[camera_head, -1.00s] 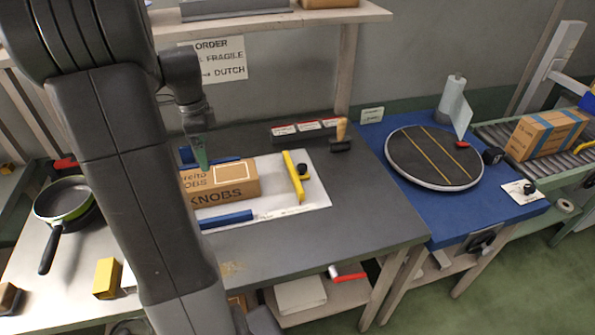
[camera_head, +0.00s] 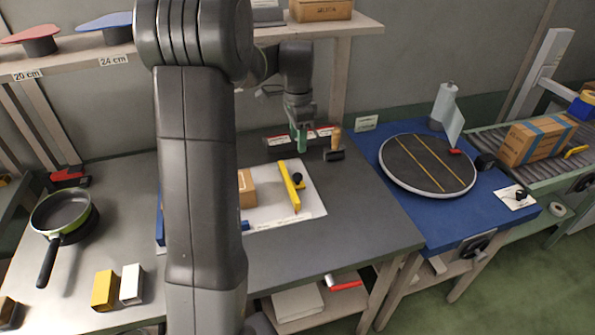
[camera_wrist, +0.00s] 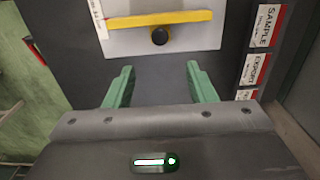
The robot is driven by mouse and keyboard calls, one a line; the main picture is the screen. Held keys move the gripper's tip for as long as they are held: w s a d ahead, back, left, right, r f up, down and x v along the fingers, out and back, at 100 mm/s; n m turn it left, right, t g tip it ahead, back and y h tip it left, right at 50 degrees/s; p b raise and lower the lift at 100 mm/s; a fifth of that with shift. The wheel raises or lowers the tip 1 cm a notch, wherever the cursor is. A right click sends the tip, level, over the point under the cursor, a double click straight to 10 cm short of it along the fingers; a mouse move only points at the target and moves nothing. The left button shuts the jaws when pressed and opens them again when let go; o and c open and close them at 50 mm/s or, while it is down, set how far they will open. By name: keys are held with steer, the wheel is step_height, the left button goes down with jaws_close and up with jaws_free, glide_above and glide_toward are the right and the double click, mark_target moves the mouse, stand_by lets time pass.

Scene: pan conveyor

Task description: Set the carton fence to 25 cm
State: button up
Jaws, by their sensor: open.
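The carton fence is a yellow bar (camera_head: 290,187) with a black knob (camera_head: 297,178), lying across a white board (camera_head: 312,203) on the grey bench. In the wrist view the yellow bar (camera_wrist: 160,19) and its round black knob (camera_wrist: 159,36) lie ahead of my fingers. My gripper (camera_head: 301,142) is above the back of the bench, behind the fence and apart from it. Its two green fingers (camera_wrist: 160,85) are spread wide with nothing between them. A cardboard carton (camera_head: 246,188) sits left of the fence, mostly hidden by my arm. Any scale markings are too small to read.
A rack of labelled cards (camera_head: 275,141) and a wooden-handled tool (camera_head: 335,146) stand at the bench's back. A pan (camera_head: 60,212) sits at left, near yellow (camera_head: 105,290) and white blocks (camera_head: 131,284). A round turntable (camera_head: 427,163) is at right. The bench right of the board is clear.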

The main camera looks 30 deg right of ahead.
mark_target(297, 175)
step_height(297, 175, down, 13)
steer(key=shift+r+p, duration=0.1)
steer(key=shift+p, duration=0.2)
steer(key=shift+c, duration=0.2)
